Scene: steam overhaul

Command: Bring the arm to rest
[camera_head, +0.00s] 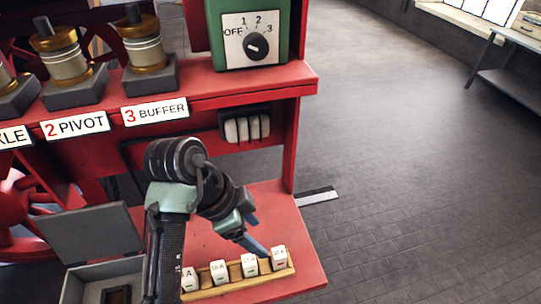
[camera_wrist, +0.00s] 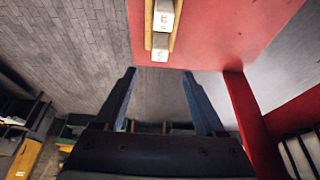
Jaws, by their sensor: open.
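My arm reaches from the bottom of the head view over a red lower shelf (camera_head: 305,258). My gripper (camera_head: 256,248) is near the right part of a wooden fuse rack on that shelf. In the wrist view my gripper (camera_wrist: 160,72) shows two dark fingers spread apart with nothing between them. The rack (camera_head: 235,284) holds several white fuse blocks marked with amp values. In the wrist view the end of the rack (camera_wrist: 148,25) with white blocks lies beyond the fingertips. Part of the shelf is hidden behind my arm.
A green box with a rotary switch (camera_head: 256,43) stands on the red bench (camera_head: 285,82), its pointer towards 3. A black holder with white fuses (camera_head: 246,127) sits below the bench edge. An open grey box (camera_head: 92,230) is left of my arm. The floor (camera_head: 420,180) at right is clear.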

